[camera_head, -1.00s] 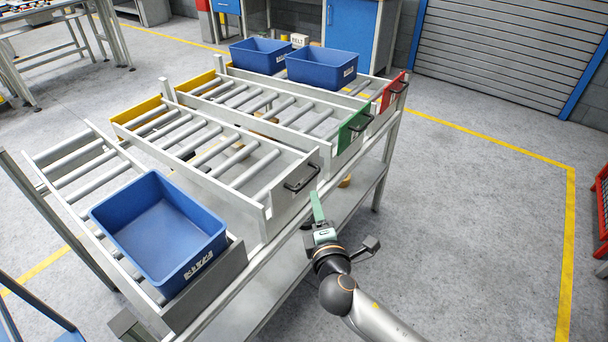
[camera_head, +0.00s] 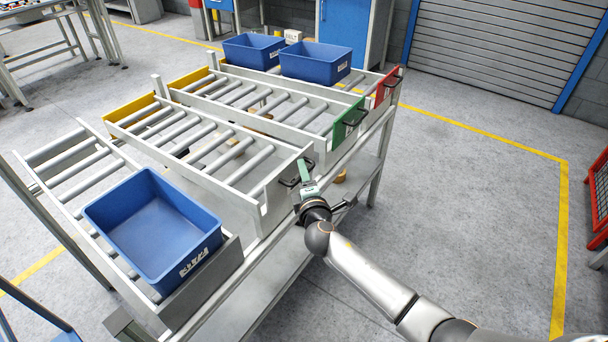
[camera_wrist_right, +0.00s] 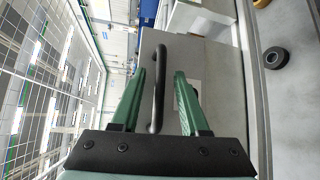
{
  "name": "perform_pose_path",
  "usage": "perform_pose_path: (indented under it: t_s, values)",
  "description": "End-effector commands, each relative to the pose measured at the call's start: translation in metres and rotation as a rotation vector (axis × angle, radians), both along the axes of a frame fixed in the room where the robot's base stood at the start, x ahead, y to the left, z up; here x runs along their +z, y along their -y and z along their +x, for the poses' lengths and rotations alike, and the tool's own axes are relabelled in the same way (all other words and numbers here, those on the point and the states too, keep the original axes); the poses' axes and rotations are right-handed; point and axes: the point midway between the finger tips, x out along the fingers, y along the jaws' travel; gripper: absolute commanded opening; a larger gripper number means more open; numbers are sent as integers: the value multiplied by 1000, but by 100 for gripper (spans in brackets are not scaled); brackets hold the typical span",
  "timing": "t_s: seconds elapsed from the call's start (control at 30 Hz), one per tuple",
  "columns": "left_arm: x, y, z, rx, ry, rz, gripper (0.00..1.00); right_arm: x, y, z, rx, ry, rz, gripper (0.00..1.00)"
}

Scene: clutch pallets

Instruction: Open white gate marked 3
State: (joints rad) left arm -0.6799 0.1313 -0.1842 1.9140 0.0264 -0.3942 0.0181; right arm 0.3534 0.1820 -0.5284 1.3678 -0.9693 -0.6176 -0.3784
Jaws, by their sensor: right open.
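The white gate (camera_head: 279,196) closes the near end of a roller lane and has a dark bar handle (camera_head: 289,182). Its number is not legible. My right gripper (camera_head: 306,172) is at the handle, its green fingers open. In the right wrist view the dark handle (camera_wrist_right: 158,82) runs between the two open fingers (camera_wrist_right: 165,82), closer to the left one, with the pale gate panel (camera_wrist_right: 182,48) behind it. I cannot tell whether either finger touches the handle. My left gripper is not in view.
A green gate (camera_head: 348,122) and a red gate (camera_head: 385,90) stand farther right on the rack. A blue bin (camera_head: 150,230) sits in the left lane behind a grey gate (camera_head: 208,285). Two more blue bins (camera_head: 253,52) (camera_head: 316,64) sit at the back.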

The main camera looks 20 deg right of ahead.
Motion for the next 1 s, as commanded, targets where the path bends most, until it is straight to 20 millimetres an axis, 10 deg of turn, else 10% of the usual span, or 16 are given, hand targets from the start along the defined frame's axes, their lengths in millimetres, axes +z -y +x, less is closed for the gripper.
perform_pose_path:
  t_s: [0.5,1.0]
  values:
    - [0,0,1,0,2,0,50,0,0,0,0,-1,0,0]
    - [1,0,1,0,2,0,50,-1,0,-1,0,-1,0,0]
